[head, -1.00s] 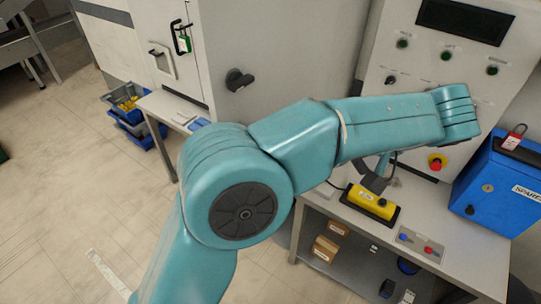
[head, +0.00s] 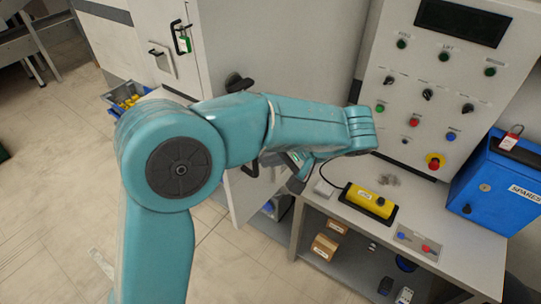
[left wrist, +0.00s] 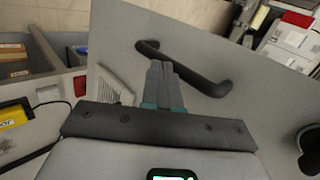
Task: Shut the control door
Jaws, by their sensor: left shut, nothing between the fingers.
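A light grey cabinet door panel (head: 290,45) stands behind my left arm in the head view, with a dark knob (head: 238,82) on it. The left wrist view shows a grey panel (left wrist: 120,50) with a black bar handle (left wrist: 185,70); floor and other items show past its upper edge. My left gripper (left wrist: 160,68) is shut and empty, its fingertips close to the handle's left part; I cannot tell whether they touch it. In the head view the gripper (head: 298,182) is mostly hidden by my arm. How far the door stands open is unclear. My right gripper is not in view.
A bench (head: 455,268) at the right holds a yellow button box (head: 370,200) and a blue box (head: 498,185). A control panel (head: 395,60) rises behind it. Blue bins (head: 122,100) sit on the floor at the left. The floor at the lower left is open.

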